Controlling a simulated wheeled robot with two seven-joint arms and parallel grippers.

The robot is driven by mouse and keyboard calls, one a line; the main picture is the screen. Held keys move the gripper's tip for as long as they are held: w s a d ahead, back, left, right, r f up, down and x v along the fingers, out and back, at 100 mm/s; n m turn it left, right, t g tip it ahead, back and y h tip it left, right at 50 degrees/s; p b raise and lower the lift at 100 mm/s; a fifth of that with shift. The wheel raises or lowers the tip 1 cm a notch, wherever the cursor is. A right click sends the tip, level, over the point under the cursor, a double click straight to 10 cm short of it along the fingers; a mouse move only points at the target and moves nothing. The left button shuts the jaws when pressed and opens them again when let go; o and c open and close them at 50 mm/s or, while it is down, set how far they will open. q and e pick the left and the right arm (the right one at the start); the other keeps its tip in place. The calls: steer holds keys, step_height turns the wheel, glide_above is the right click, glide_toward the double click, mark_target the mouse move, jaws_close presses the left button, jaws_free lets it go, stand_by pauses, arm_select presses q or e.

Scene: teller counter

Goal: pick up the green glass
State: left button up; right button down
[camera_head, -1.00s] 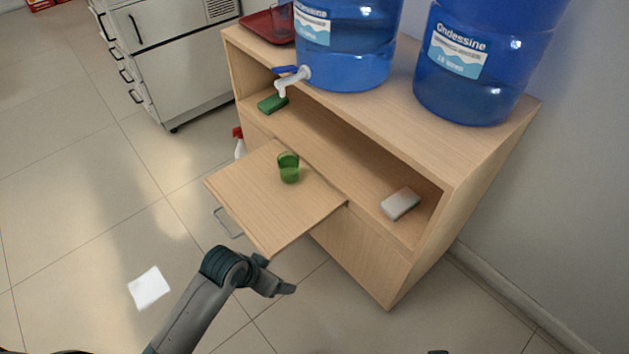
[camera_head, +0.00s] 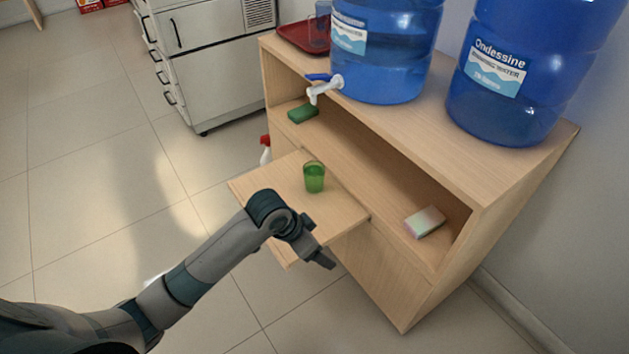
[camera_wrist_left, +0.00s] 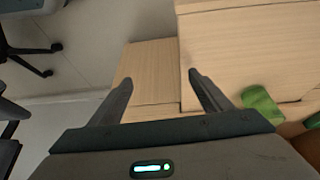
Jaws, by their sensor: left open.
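The green glass (camera_head: 314,178) stands upright on the pulled-out wooden shelf (camera_head: 264,186) of the cabinet, near its inner edge. My left gripper (camera_head: 326,260) is below the glass in the head view, just past the shelf's front corner, and apart from the glass. In the left wrist view its two fingers (camera_wrist_left: 158,92) are spread with nothing between them. A green object, which looks like the glass (camera_wrist_left: 263,104), lies outside the right finger there. My right gripper is not in view.
Two blue water bottles (camera_head: 385,50) (camera_head: 505,75) stand on the cabinet top (camera_head: 425,120). A white tap (camera_head: 322,90) juts out above the shelf. A green sponge (camera_head: 303,113) and a pale sponge (camera_head: 425,222) lie in the open compartment. A red tray (camera_head: 297,38) is at the back.

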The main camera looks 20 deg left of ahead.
arm_select(q)
steer(key=w+a+r, duration=0.6)
steer(key=w+r, duration=0.2)
steer(key=w, duration=0.1)
steer(key=w+a+r, duration=0.6)
steer(key=w+r, duration=0.2)
steer(key=w, duration=0.2)
steer(key=shift+w+r+y, duration=0.25)
steer(key=shift+r+y, duration=0.1)
steer(key=shift+y, duration=0.05)
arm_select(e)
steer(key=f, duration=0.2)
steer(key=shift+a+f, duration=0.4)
arm_select(q)
steer(key=shift+f, duration=0.1)
steer(key=b, duration=0.1)
glide_toward(310, 163)
steer(key=s+d+f, duration=0.1)
steer(key=d+f, duration=0.3)
steer(key=f, duration=0.1)
steer(key=shift+a, duration=0.2)
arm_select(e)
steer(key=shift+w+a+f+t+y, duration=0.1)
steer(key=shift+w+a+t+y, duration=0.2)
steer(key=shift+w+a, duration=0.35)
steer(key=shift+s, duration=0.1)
